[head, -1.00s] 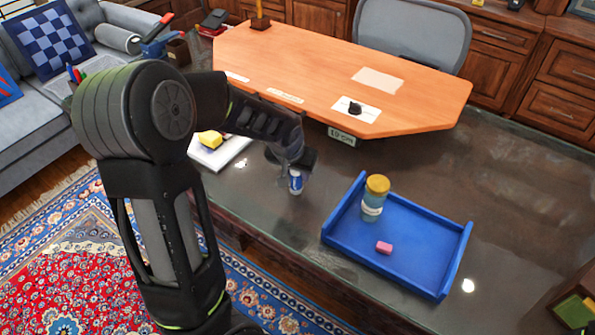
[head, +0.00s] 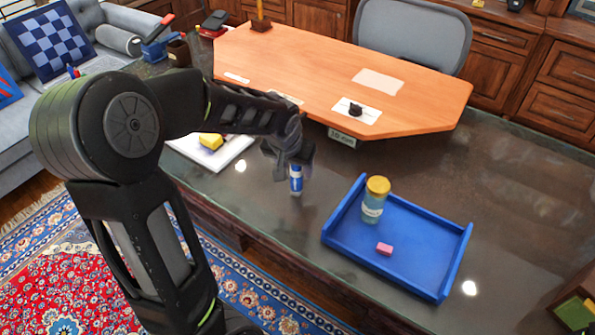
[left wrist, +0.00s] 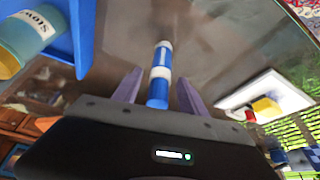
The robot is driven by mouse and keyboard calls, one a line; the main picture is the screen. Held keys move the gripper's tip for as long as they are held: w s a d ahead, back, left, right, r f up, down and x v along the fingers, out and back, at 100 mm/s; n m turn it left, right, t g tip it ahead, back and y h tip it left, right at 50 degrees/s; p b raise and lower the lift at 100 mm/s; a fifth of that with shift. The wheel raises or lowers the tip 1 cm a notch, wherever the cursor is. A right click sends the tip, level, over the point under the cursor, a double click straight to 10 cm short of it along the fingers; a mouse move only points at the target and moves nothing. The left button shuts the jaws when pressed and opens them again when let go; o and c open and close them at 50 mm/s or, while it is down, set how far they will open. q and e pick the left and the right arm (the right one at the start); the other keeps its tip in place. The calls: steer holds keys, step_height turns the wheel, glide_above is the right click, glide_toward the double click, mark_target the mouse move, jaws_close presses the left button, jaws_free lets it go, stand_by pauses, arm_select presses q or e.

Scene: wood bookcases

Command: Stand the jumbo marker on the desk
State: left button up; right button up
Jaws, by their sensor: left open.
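The jumbo marker (head: 296,181) is blue with white bands and stands upright on the dark glossy desk (head: 265,205), just below my left gripper (head: 290,157). Its upper end is partly hidden by the gripper in the head view. In the left wrist view the marker (left wrist: 161,72) lies between the two spread fingers of my left gripper (left wrist: 158,84). A gap shows on each side, so the fingers look apart from it. My left gripper is open. My right gripper is not in view.
A blue tray (head: 448,270) right of the marker holds a yellow-lidded jar (head: 374,200) and a pink block (head: 384,248). A white board (head: 225,153) with a yellow block (head: 211,141) lies left. An orange raised top (head: 330,75) is behind. Desk around the marker is clear.

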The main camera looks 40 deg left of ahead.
arm_select(q)
steer(key=v, duration=0.7)
steer(key=shift+s+r, duration=0.2)
steer(key=shift+r, duration=0.15)
